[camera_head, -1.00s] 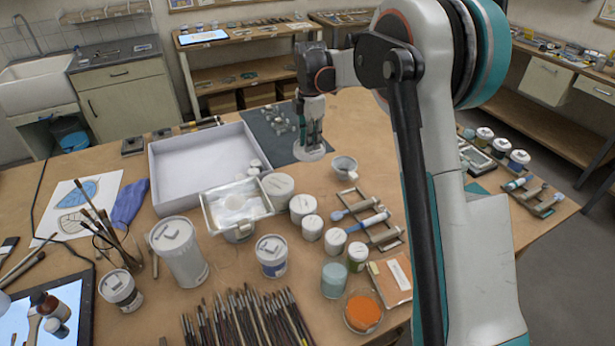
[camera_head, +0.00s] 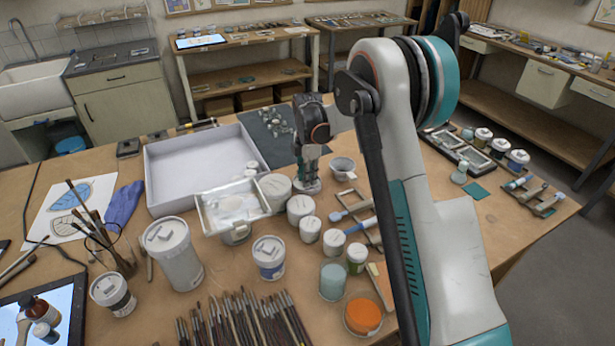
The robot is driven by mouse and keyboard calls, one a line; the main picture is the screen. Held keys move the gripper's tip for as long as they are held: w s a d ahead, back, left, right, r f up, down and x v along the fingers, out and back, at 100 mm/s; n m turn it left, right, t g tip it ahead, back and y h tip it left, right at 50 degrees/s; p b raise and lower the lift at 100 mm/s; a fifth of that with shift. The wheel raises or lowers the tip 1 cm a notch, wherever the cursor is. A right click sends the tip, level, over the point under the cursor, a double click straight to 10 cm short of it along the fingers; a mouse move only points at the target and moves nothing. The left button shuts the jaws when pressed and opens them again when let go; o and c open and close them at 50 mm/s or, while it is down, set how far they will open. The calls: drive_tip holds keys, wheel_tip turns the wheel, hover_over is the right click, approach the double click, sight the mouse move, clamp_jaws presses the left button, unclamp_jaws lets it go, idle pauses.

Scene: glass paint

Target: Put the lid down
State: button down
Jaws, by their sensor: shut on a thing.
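My gripper (camera_head: 308,172) points down over the middle of the table, with its fingers shut on a pale round lid (camera_head: 311,187). The lid sits low at the fingertips, and part of it is hidden by the fingers. It is just right of a wide white-lidded jar (camera_head: 275,187), behind another white jar (camera_head: 300,208) and left of a small grey cup (camera_head: 342,168). I cannot tell whether the lid touches the table or anything beneath it.
A large white tray (camera_head: 161,202) and a smaller tray (camera_head: 205,219) stand to the left. A dark mat (camera_head: 262,146) lies behind. Jars, an orange paint dish (camera_head: 363,316) and many brushes (camera_head: 245,318) crowd the front. Bare table (camera_head: 385,128) shows behind the cup.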

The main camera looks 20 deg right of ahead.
drive_tip(key=shift+f, duration=0.1)
drive_tip(key=c, duration=1.5)
unclamp_jaws()
drive_tip(key=shift+o, duration=0.2)
